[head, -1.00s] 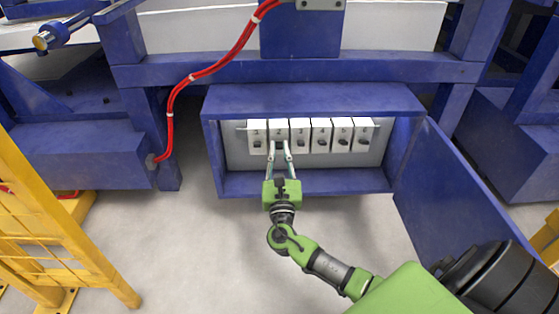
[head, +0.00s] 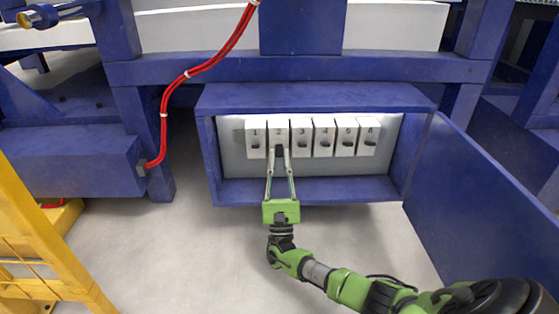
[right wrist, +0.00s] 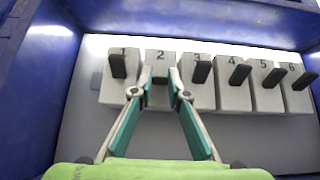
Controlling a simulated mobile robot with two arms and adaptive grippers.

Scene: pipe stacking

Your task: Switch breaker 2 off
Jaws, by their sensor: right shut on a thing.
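Breaker 2 (head: 278,124) is a white block, second from the left in a row of numbered breakers inside the open blue box. It also shows in the right wrist view (right wrist: 157,58). My right gripper (head: 279,152) reaches into the box from below, its fingertips at breaker 2's dark lever. In the right wrist view, the two green-padded fingers (right wrist: 160,84) are shut on the lever of breaker 2 (right wrist: 160,74). The fingertips partly hide this lever, so its exact position is hard to tell. My left gripper is not in view.
Breaker 1 (head: 256,133) and breaker 3 (head: 301,133) stand close on either side. The blue box (head: 315,97) has a rim all around. Its door (head: 465,205) hangs open at the right. Red cables (head: 165,125) and a yellow frame (head: 40,235) are at the left.

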